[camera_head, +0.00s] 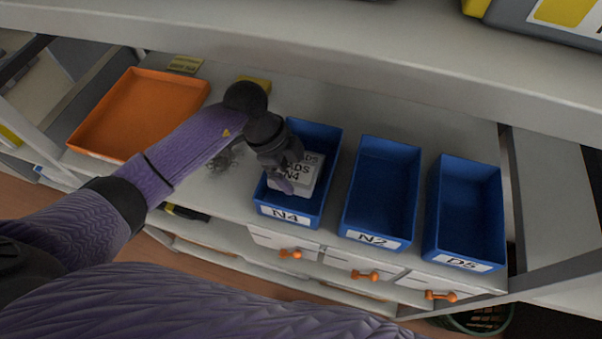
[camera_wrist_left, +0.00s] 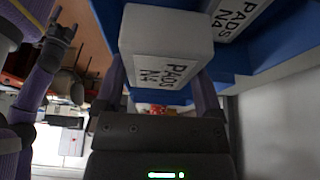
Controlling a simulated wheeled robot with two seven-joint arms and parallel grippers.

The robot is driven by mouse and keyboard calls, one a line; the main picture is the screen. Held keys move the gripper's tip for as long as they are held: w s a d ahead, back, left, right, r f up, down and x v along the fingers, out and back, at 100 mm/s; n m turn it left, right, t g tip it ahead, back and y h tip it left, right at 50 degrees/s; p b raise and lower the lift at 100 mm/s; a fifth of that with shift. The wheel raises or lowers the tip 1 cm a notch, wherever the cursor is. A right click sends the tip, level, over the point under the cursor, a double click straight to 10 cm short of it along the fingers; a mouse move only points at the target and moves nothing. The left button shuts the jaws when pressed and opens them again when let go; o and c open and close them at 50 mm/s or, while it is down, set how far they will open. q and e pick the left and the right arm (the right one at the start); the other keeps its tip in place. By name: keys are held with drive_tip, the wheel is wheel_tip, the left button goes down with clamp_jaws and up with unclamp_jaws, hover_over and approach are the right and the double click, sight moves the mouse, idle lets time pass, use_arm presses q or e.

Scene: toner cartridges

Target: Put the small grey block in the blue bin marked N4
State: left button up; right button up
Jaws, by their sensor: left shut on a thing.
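My left gripper (camera_head: 284,180) is shut on a small light-grey block (camera_head: 290,178) labelled PADS N4. The held block (camera_wrist_left: 165,45) fills the top middle of the left wrist view, between the two fingers. In the head view it lies within the outline of the blue bin marked N4 (camera_head: 286,217); I cannot tell whether it touches the bin floor. A second, similar block (camera_head: 314,160) shows just behind it inside that bin, and also in the left wrist view (camera_wrist_left: 235,14). A purple arm with a dark hand, apparently my right gripper (camera_wrist_left: 58,40), shows small at the left of the wrist view.
Blue bins marked N2 (camera_head: 378,190) and D5 (camera_head: 465,215) stand to the right and look empty. An empty orange tray (camera_head: 140,115) lies at the left. A shelf edge (camera_head: 330,60) runs above the bins. Drawers with orange handles (camera_head: 365,275) sit below.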

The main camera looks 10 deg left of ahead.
sight(292, 181)
use_arm(q)
wheel_tip(292, 181, down, 5)
drive_tip(key=shift+r+b, duration=0.2)
drive_tip(key=shift+b, duration=0.4)
drive_tip(key=shift+f, duration=0.55)
drive_tip(key=o, duration=1)
drive_tip(key=p+v, duration=0.2)
drive_tip(key=v, duration=1.1)
drive_tip(key=shift+d+r+p, duration=0.15)
drive_tip(key=shift+p, duration=0.25)
